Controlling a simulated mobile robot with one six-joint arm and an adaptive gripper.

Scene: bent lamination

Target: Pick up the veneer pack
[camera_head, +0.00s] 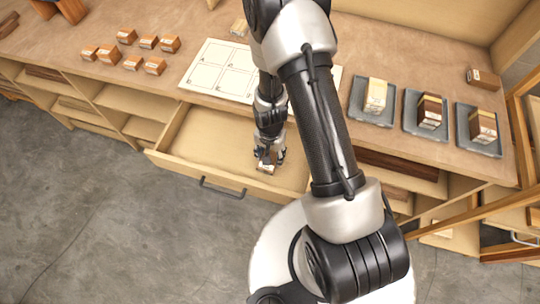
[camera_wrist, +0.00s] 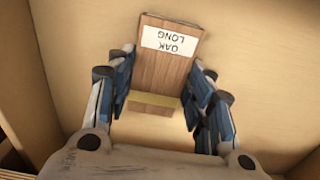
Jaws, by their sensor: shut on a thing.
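The veneer pack (camera_wrist: 164,70) is a brown wood-grained block with a white label reading "OAK LONG", upside down in the wrist view. My gripper (camera_wrist: 160,100) has its blue-padded fingers on both sides of the pack and is shut on it. In the head view, my gripper (camera_head: 268,158) points down inside the open drawer (camera_head: 215,150), with a small part of the pack (camera_head: 266,168) showing below it. I cannot tell whether the pack touches the drawer floor.
Several small wooden blocks (camera_head: 148,42) sit on the bench at left. A white sheet with marked squares (camera_head: 222,68) lies behind the drawer, partly hidden by my arm. Grey trays holding packs (camera_head: 375,95) (camera_head: 431,111) (camera_head: 483,126) stand at right. An open wood-framed door (camera_head: 520,140) is at far right.

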